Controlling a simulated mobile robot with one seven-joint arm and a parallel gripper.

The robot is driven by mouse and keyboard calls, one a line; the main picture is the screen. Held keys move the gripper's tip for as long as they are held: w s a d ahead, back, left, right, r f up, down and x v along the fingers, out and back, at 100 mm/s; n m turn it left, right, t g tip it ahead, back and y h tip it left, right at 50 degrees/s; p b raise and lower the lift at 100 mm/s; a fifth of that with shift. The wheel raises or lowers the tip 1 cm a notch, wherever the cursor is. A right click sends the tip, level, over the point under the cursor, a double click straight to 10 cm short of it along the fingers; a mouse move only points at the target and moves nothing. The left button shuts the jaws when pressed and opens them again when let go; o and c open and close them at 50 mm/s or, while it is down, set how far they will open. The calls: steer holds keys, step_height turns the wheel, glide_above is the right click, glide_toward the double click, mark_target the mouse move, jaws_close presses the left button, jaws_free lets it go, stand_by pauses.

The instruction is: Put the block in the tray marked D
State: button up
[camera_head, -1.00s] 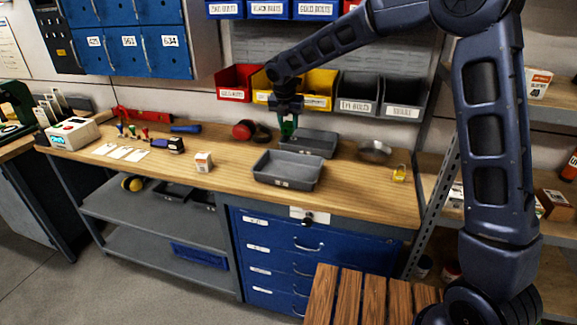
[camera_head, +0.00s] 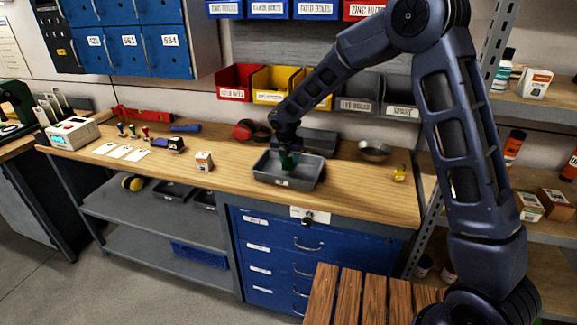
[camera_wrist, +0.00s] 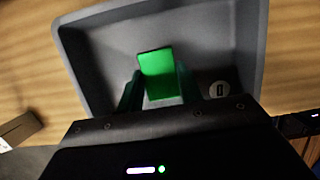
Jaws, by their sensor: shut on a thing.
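The green block (camera_wrist: 160,75) is between the fingers of my gripper (camera_wrist: 158,92) in the wrist view. It also shows as a small green patch (camera_head: 289,161) in the head view. My gripper is shut on it, over the front grey tray (camera_head: 265,171), with its fingers at the opening. I cannot tell whether the block touches the tray floor. The front tray's grey rim (camera_wrist: 100,15) surrounds the block in the wrist view. A second grey tray (camera_head: 322,142) stands behind, partly hidden by my arm.
A small white-and-brown box (camera_head: 204,161) stands left of the front tray. A round metal dish (camera_head: 374,151) and a yellow item (camera_head: 399,174) lie to the right. Red, yellow and dark bins (camera_head: 238,82) hang behind. The wooden bench top (camera_head: 235,158) has free room around the trays.

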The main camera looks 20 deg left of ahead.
steer(key=shift+f, duration=1.35)
steer(key=shift+f, duration=0.15)
steer(key=o, duration=1.1)
steer(key=v, duration=1.2)
